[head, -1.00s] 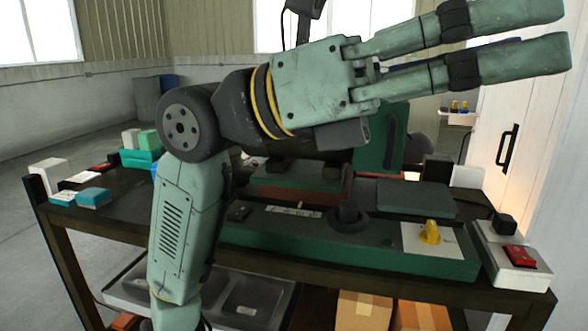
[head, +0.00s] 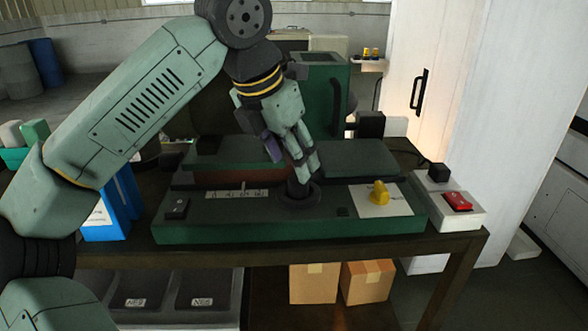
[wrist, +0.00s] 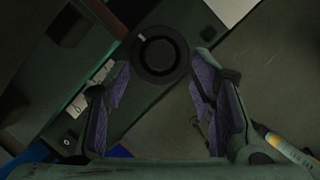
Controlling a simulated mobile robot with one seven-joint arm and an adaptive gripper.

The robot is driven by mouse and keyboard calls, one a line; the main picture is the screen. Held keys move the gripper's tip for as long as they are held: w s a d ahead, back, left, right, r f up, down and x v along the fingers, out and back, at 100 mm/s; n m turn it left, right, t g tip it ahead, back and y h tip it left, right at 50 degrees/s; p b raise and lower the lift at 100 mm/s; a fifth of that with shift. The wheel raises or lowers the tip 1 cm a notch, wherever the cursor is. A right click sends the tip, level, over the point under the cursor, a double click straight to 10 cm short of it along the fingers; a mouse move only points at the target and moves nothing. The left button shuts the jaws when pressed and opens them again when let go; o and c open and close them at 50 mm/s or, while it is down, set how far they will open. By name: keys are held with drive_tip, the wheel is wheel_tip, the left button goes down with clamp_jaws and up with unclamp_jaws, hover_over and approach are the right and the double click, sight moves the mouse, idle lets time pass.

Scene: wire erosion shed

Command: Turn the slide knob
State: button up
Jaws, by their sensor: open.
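A round black knob (head: 298,198) on a wide dark base ring sits on the front of the green machine panel (head: 225,228). It also shows in the wrist view (wrist: 158,55), between and just beyond my fingertips. My gripper (head: 304,172) points down over this knob, its fingers open and partly hiding it in the head view. The fingers look empty, and I cannot tell whether they touch the knob. A yellow knob (head: 379,192) stands on a white plate to the right. A white scale strip (head: 237,194) with markings lies left of the black knob.
A white box with a red switch (head: 457,201) stands at the table's right end. Blue binders (head: 118,208) stand at the left. A green upright housing (head: 322,95) rises behind the panel. Cardboard boxes (head: 366,281) are below the table.

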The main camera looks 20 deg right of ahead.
sight(296, 179)
drive_tip(key=x, duration=0.5)
drive_tip(key=shift+p, duration=0.4)
drive_tip(key=c, duration=1.1)
